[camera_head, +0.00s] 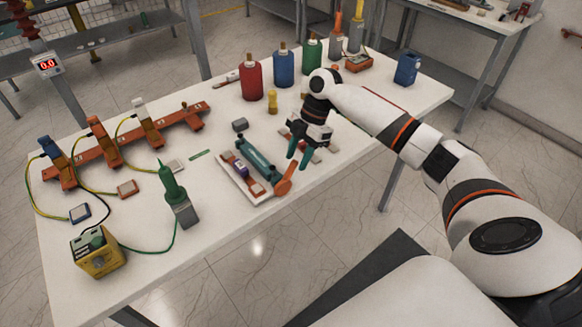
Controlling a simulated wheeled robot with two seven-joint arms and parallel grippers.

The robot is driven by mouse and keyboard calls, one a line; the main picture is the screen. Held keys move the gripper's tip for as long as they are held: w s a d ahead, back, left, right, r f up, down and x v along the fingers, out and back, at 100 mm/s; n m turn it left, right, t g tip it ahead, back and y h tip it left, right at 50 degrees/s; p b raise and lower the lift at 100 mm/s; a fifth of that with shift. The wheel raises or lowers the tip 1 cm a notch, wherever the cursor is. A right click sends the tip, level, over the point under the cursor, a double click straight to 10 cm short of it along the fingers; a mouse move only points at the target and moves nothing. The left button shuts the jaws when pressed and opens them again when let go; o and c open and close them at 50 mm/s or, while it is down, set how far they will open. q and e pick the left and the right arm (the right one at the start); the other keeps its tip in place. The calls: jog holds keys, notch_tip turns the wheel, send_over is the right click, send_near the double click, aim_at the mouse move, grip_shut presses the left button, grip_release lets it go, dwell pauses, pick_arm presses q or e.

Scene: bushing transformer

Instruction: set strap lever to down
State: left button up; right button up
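A teal bar assembly (257,162) lies on a white plate (234,184) near the front middle of the table. An orange lever-like part (284,186) sticks out at its right front end; I take it to be the strap lever, but cannot be sure. Its exact angle is hard to tell. My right gripper (299,157) points down just behind and to the right of this part. Its two green fingers are apart with nothing visible between them. The fingertips seem apart from the lever. My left gripper is out of view.
Flat strips (321,155) lie beside the gripper. Red (251,81), blue (284,70) and green (312,55) bottles stand behind. An orange rail (128,147) with cabled clamps, a green-topped tool (177,196) and a yellow box (99,252) are left. The front right tabletop is clear.

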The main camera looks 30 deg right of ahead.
aim_at(291, 172)
jog(key=x, duration=0.2)
jog(key=p+x, duration=0.1)
jog(key=x, duration=0.1)
jog(key=shift+w+f, duration=0.2)
jog(key=shift+f, duration=0.05)
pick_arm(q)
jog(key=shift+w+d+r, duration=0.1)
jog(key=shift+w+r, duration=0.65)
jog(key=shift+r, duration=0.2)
pick_arm(e)
jog(key=shift+s+a+f, duration=0.1)
jog(key=shift+a+f, duration=0.2)
jog(key=shift+f, duration=0.35)
jog(key=c, duration=0.7)
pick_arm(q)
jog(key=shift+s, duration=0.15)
pick_arm(e)
grip_shut()
